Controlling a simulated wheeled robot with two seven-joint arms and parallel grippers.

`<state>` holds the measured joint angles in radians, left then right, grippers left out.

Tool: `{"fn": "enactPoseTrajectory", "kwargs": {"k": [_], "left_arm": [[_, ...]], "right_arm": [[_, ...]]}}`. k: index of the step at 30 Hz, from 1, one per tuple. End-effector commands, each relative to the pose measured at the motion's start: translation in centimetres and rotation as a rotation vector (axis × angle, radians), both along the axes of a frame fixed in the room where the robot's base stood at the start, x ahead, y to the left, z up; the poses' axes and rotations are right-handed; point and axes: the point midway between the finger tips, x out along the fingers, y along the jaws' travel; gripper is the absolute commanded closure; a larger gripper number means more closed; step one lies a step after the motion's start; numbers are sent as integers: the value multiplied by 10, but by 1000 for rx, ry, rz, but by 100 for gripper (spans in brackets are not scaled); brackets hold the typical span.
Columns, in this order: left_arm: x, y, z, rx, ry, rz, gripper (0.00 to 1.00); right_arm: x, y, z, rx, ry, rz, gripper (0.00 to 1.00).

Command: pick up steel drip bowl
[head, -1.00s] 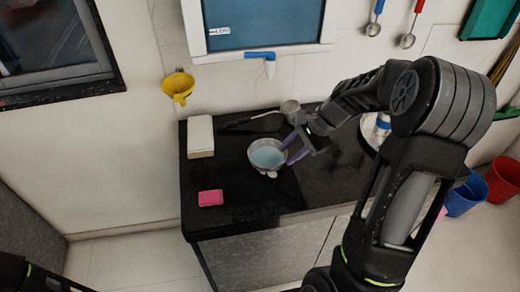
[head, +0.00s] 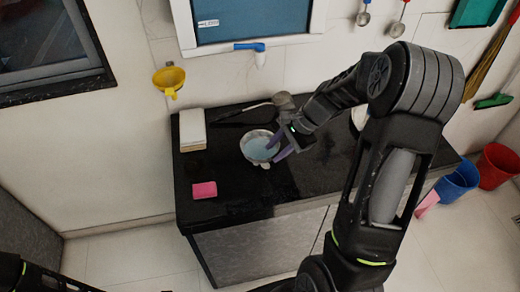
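The steel drip bowl (head: 250,153) sits upright on the black counter; its inside looks pale blue. My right gripper (head: 273,153) is at the bowl's right rim with its two purple fingers apart. One finger reaches over the rim into the bowl and the other is outside the right wall. Whether either finger touches the wall is too small to tell. Part of my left arm shows at the bottom left, but its gripper is out of view.
The black counter (head: 232,199) also holds a pink sponge (head: 204,190), a white block (head: 192,130) and a grey cup (head: 284,101) behind the bowl. A yellow funnel (head: 169,78) hangs on the wall. Blue (head: 457,181) and red (head: 498,165) buckets stand on the floor at right.

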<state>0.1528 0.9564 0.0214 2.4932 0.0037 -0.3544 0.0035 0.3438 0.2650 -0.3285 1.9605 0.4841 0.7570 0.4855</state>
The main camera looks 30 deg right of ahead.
Motion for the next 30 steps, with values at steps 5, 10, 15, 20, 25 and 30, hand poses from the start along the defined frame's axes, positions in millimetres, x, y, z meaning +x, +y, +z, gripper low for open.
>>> {"fn": "enactPoseTrajectory", "kwargs": {"k": [5,10,15,20,25,30], "left_arm": [[-1,0,6,2,2,1,66],[-1,1,6,2,3,1,66],[-1,0,6,2,3,1,66],[-1,0,6,2,3,1,66],[-1,0,6,2,3,1,66],[-1,0,6,2,3,1,66]], "right_arm": [[7,9,-24,2,5,1,69],[13,15,-38,0,1,-1,69],[14,15,-39,-1,-1,-1,69],[13,15,-39,-1,0,0,69],[13,15,-39,0,0,-1,69],[13,15,-38,0,0,-1,75]]}}
